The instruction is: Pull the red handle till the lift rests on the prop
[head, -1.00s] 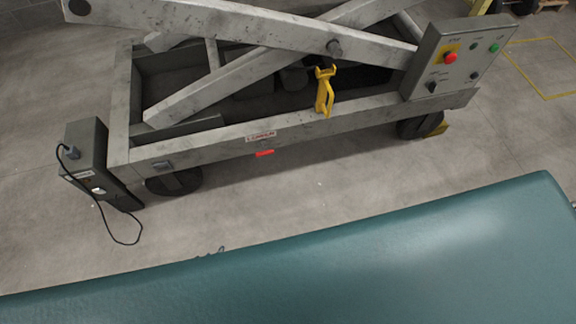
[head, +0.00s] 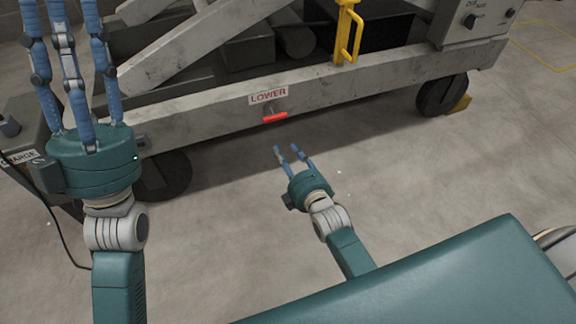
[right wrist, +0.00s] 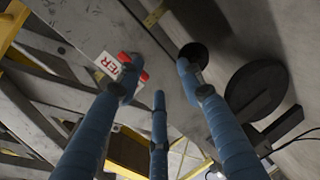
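The red handle (head: 275,117) sits on the lower side beam of the grey lift (head: 213,122), just under the LOWER label (head: 268,96). My right gripper (head: 294,152) is open and empty below the handle, apart from it in the head view. In the right wrist view the handle (right wrist: 144,76) is partly hidden behind one spread finger. A yellow upright piece with a grip (head: 347,35), perhaps the prop, stands at the lift frame; its top is cut off. Whether the lift rests on it cannot be seen. My left gripper (head: 65,8) is open and empty at the left, fingers up.
The grey control box (head: 468,20) is at the upper right. Lift wheels (head: 442,95) stand on the floor, one with a yellow chock (head: 461,103). A charger box (head: 25,125) with a cable is behind my left arm. The floor before the beam is clear.

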